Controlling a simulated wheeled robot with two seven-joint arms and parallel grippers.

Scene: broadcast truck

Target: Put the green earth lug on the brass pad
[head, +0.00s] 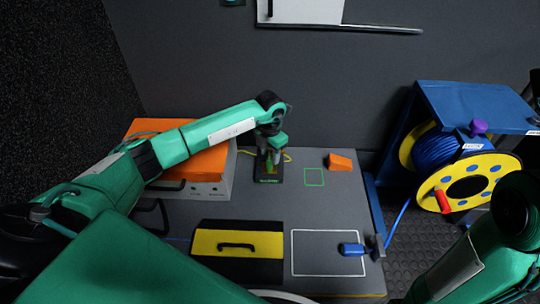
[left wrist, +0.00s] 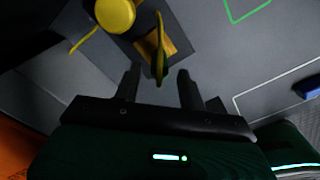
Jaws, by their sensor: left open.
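My left gripper (head: 270,155) is over a small black plate (head: 268,180) on the bench top. In the left wrist view my left gripper (left wrist: 158,82) is open, its two dark fingers apart with nothing clamped. The green-yellow earth lug (left wrist: 160,55) stands up as a narrow piece just beyond and between the fingertips. The brass pad (left wrist: 146,44) lies on the dark plate right behind it. The lug overlaps the pad in this view; I cannot tell whether they touch. In the head view the lug is small and partly hidden by my gripper. My right gripper is not in view.
A yellow round knob (left wrist: 115,14) and yellow cable (left wrist: 84,40) are close to the lug. An orange-topped case (head: 210,185), yellow-black case (head: 237,244), orange wedge (head: 340,162) and blue-handled tool (head: 353,249) surround it. A cable reel (head: 465,185) stands right.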

